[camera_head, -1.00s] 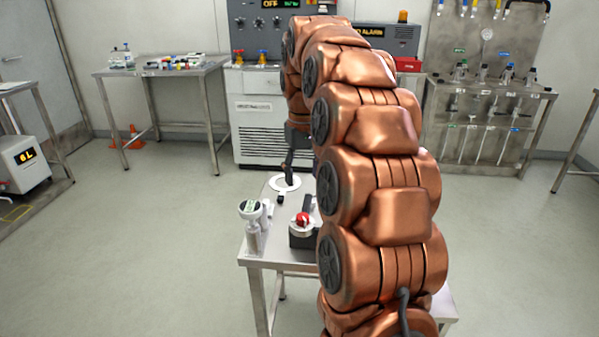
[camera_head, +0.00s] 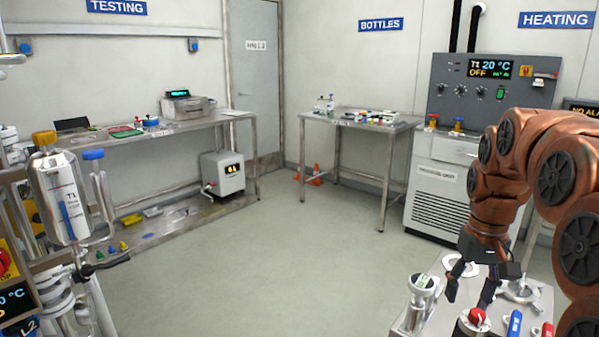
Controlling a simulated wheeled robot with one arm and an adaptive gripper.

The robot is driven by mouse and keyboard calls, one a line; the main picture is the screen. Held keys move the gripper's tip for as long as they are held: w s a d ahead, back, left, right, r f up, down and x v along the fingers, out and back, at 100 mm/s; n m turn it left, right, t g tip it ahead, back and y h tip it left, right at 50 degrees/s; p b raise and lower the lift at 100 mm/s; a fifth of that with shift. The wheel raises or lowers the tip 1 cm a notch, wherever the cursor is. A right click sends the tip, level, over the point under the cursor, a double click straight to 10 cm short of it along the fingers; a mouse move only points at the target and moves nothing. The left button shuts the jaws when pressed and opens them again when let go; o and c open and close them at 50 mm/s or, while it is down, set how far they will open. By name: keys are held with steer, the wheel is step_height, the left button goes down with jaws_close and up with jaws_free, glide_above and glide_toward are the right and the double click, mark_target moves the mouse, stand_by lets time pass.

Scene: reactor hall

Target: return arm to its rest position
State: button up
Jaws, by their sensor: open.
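My copper-coloured arm comes in from the right edge and arches over a small steel table (camera_head: 428,318) at the lower right. My gripper (camera_head: 468,300) hangs from it, pointing down, with its two dark fingers spread and nothing seen between them. It is above the table, apart from the heating unit behind. A white ring (camera_head: 461,266) shows behind the fingers. A device with a red knob (camera_head: 474,319) is just below the gripper. A grey-white instrument with a round green display (camera_head: 421,283) stands to its left. Part of the tabletop is hidden.
A glass reactor (camera_head: 62,195) with tubing stands close at the left. The heating unit (camera_head: 440,190) stands behind my arm. The bottles table (camera_head: 350,122) and the testing bench (camera_head: 150,138) line the walls. The floor (camera_head: 290,265) between is clear.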

steer(key=s+a+f+g, duration=0.1)
steer(key=s+a+f, duration=0.3)
steer(key=s, duration=0.5)
steer(key=s+a+f+n, duration=0.1)
steer(key=s+a+f, duration=0.35)
steer(key=s, duration=0.35)
steer(key=s+a+f+g, duration=0.1)
steer(key=s+a+f, duration=0.3)
steer(key=s, duration=0.5)
steer(key=s+p+v, duration=0.3)
steer(key=p+v, duration=0.9)
steer(key=v, duration=0.1)
steer(key=shift+a+r+t, duration=0.4)
steer(key=shift+a+r, duration=0.1)
steer(key=shift+a, duration=0.05)
